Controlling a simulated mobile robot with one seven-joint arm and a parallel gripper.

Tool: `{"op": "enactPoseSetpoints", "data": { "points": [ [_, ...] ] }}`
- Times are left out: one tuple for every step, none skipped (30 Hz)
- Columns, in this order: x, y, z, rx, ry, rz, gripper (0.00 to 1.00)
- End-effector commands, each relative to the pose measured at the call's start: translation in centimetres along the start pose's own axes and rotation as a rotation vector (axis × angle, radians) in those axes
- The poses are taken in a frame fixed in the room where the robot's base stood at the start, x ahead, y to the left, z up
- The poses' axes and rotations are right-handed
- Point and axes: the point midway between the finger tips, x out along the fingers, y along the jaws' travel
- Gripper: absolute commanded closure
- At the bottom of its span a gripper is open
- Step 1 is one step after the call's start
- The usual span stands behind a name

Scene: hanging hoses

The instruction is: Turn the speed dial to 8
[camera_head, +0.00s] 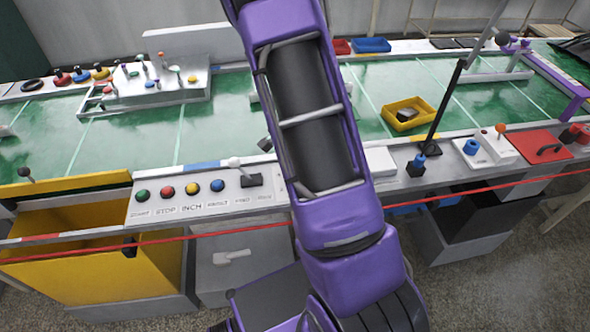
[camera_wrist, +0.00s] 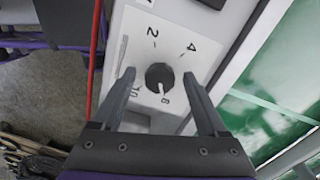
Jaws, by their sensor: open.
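The speed dial (camera_wrist: 159,75), a round black knob on a white plate, shows in the wrist view. The figures 2, 4, 8 and 10 are readable around it; no 6 is readable, with my right finger near that side. A white mark on the knob's lower edge points toward the figure 8. My gripper (camera_wrist: 159,77) is open, with one finger on each side of the knob and gaps visible on both sides. I cannot tell how far the fingertips are above the plate. In the head view my arm hides the dial and gripper.
A panel (camera_head: 160,203) with coloured buttons and a white-knobbed lever (camera_head: 236,165) is left of my arm. A red cord (camera_head: 130,243) runs along the bench front. A black upright stick (camera_head: 440,110) and a yellow tray (camera_head: 407,113) stand to the right.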

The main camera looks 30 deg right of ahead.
Motion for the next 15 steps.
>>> {"op": "enactPoseSetpoints", "data": {
  "points": [
    [-0.2,0.0,0.0,0.000,0.000,-0.001,0.24],
    [-0.4,-0.1,0.0,0.000,0.001,-0.002,0.24],
    [-0.8,-0.1,0.0,-0.001,0.001,-0.002,0.24],
    [-1.1,-0.1,0.0,-0.001,0.001,-0.003,0.24],
    [-1.6,-0.1,0.0,-0.001,0.001,-0.003,0.24],
    [-2.2,-0.1,0.0,-0.002,0.001,-0.004,0.24],
    [-2.8,-0.1,0.0,-0.002,0.001,-0.004,0.24],
    [-3.5,-0.1,0.0,-0.001,0.000,-0.005,0.24],
    [-4.4,-0.2,0.0,-0.001,0.001,-0.006,0.24],
    [-5.2,-0.2,0.0,-0.002,0.001,-0.006,0.24],
    [-6.0,-0.1,0.0,-0.003,0.001,-0.005,0.24],
    [-7.0,-0.1,0.0,-0.002,0.000,-0.006,0.24],
    [-7.7,-0.1,0.0,-0.002,0.001,-0.006,0.24],
    [-8.5,-0.1,0.0,-0.003,0.001,-0.006,0.24],
    [-9.5,-0.1,0.1,-0.002,0.000,-0.006,0.24]
  ]
}}
